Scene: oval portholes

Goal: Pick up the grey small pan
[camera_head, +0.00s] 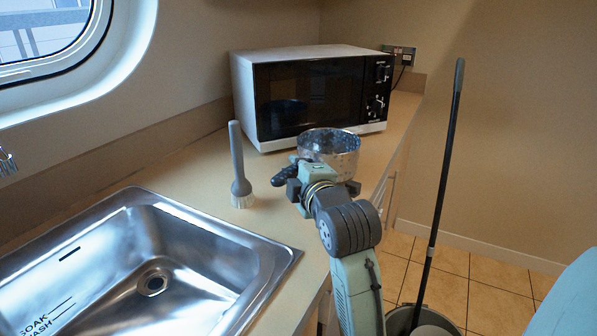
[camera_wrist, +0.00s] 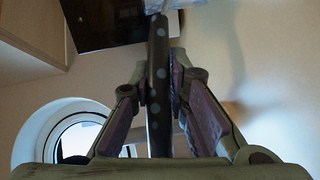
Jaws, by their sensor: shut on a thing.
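The grey small pan (camera_head: 340,150) is a round metal pan with a mottled surface, in front of the microwave in the head view. My gripper (camera_head: 303,178) is just in front of it and hides its lower part. In the wrist view, a dark handle with pale spots (camera_wrist: 158,85) runs between the two fingers of my gripper (camera_wrist: 160,95), which are shut on it. A bit of the pan's metal body (camera_wrist: 168,5) shows at the top edge there. I cannot tell whether the pan touches the counter.
A white microwave with a black door (camera_head: 310,95) stands behind the pan. A grey brush (camera_head: 238,170) stands upright on the counter (camera_head: 185,175) to the left. A steel sink (camera_head: 105,255) is at front left. A mop handle (camera_head: 441,190) rises from a bucket at right.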

